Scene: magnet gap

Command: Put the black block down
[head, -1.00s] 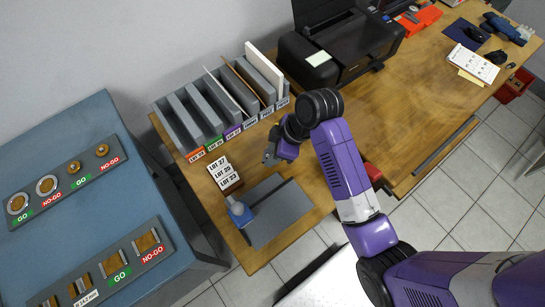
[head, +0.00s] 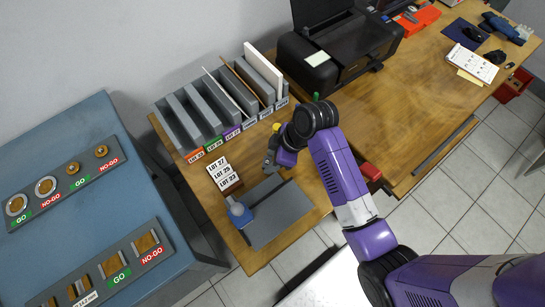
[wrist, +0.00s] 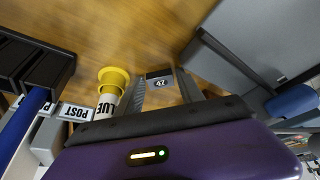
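My gripper (wrist: 162,85) has its two grey fingers on either side of a small black block (wrist: 160,74) with a white-lettered label. The block sits at the fingertips in the wrist view, and the fingers appear shut on it. In the head view my gripper (head: 268,168) is above the wooden table (head: 418,111), between the lot cards and the grey plate. The block is too small to make out clearly there. Whether it touches the table cannot be told.
The grey plate (head: 283,212) and a blue object (head: 238,211) lie at the table's front. Lot cards (head: 223,176) stand left. A slotted grey rack (head: 180,117) and black printer (head: 340,45) stand behind. A yellow-topped marker (wrist: 113,79) is close left of my fingers.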

